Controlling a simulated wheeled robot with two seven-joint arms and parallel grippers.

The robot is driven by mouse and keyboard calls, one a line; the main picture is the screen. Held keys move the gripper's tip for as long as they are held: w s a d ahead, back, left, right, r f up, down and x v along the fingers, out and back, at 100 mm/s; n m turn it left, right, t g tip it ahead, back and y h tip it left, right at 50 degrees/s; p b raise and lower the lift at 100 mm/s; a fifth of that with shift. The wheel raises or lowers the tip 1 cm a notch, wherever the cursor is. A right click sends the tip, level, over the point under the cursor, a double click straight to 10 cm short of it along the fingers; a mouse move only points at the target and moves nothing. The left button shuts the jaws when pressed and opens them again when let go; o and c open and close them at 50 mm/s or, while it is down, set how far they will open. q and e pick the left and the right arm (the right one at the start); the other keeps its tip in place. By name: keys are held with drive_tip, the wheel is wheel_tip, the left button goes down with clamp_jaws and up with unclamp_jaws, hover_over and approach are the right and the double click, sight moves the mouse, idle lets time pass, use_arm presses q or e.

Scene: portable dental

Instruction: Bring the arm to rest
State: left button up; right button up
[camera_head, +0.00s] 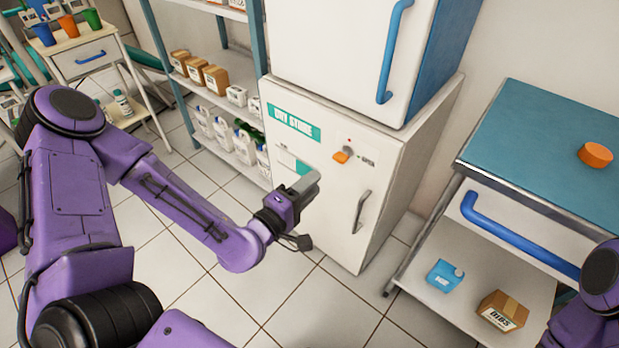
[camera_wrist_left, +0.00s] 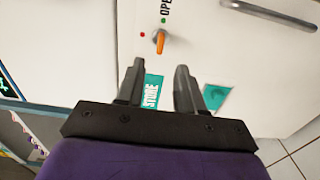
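My left gripper (camera_head: 312,182) is empty and stands in front of the white lower cabinet (camera_head: 330,225), below and left of its orange knob (camera_head: 343,155). In the left wrist view its two fingers (camera_wrist_left: 159,85) are apart, with the teal "STORE" label (camera_wrist_left: 151,92) seen between them. The knob (camera_wrist_left: 159,41) shows beyond the fingertips there, clear of them. A red dot and a green dot by the word OPEN sit beside it. The cabinet door is shut. Part of my right arm (camera_head: 603,285) shows at the right edge; its gripper is out of view.
A blue-topped table (camera_head: 530,135) holds an orange round lid (camera_head: 595,154). Its lower shelf holds a blue container (camera_head: 445,275) and a carton (camera_head: 502,311). A stocked shelf rack (camera_head: 168,60) stands behind left, with a drawer cart (camera_head: 90,52) further left. The tiled floor ahead is clear.

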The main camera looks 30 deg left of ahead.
idle(0.4)
use_arm(q)
drive_tip(key=s+a+f+m+g+y, duration=0.2)
drive_tip(key=s+f+g, duration=0.15)
drive_tip(key=f, duration=0.45)
drive_tip(key=s+a+f+m+g+y, duration=0.1)
drive_tip(key=s+f+g, duration=0.25)
drive_tip(key=f, duration=0.45)
drive_tip(key=s+a+f+m+g+y, duration=0.25)
drive_tip(key=s+f+g, duration=0.2)
drive_tip(key=s, duration=0.35)
drive_tip(key=s+a+f+m+g+y, duration=0.2)
drive_tip(key=s+a+f+g, duration=0.15)
drive_tip(key=s+f, duration=0.3)
wheel_tip(320, 180, up, 18)
drive_tip(key=s+p, duration=0.2)
drive_tip(key=p, duration=1.6)
drive_tip(key=shift+s+a+m+t, duration=0.25)
drive_tip(key=shift+a+m+t, duration=0.05)
drive_tip(key=shift+m, duration=0.15)
